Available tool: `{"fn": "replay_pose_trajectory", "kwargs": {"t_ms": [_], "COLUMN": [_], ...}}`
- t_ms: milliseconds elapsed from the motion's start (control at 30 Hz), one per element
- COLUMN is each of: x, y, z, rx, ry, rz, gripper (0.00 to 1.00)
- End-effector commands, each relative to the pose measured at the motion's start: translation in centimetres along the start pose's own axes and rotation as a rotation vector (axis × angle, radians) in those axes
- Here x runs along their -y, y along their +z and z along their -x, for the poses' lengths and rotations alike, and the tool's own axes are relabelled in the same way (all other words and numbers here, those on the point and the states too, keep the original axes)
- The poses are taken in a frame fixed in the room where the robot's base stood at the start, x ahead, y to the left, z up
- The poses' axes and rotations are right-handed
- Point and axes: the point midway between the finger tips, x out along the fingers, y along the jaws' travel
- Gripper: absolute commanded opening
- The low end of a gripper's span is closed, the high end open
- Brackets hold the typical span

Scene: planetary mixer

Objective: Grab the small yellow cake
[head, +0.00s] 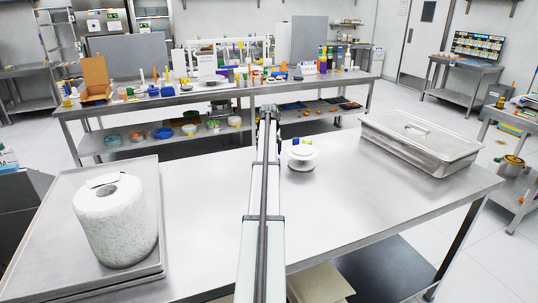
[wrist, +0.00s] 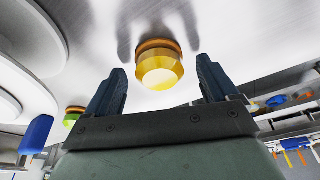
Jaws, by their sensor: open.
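The small yellow cake (wrist: 160,66) shows in the wrist view as a short round yellow piece with a brown-orange band, resting on the shiny metal table. My gripper (wrist: 161,82) is open, with one dark finger on each side of the cake in the picture. The fingers look apart from the cake, and I cannot tell how far it is beyond the tips. In the head view my arm runs straight out over the table, and the cake cannot be made out there.
A white round stand (head: 301,158) is close right of my arm, beside a small blue object (head: 296,141). A small green and orange piece (wrist: 73,116) is near the cake. A lidded metal pan (head: 420,140) is at right; a speckled cylinder (head: 115,225) on a tray (head: 35,245) is at left.

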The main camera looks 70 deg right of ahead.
Motion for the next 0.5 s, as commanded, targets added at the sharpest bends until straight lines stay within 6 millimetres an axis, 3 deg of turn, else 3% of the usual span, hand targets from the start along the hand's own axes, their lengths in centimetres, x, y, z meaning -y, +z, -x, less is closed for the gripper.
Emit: {"fn": "replay_pose_trajectory", "kwargs": {"t_ms": [267,500], "x": [0.00,0.00], "y": [-0.01,0.00], "z": [-0.60,-0.57], "rx": [-0.002,-0.001], "ry": [-0.001,-0.001], "rz": [0.000,0.000], "gripper": [0.87,0.65]}}
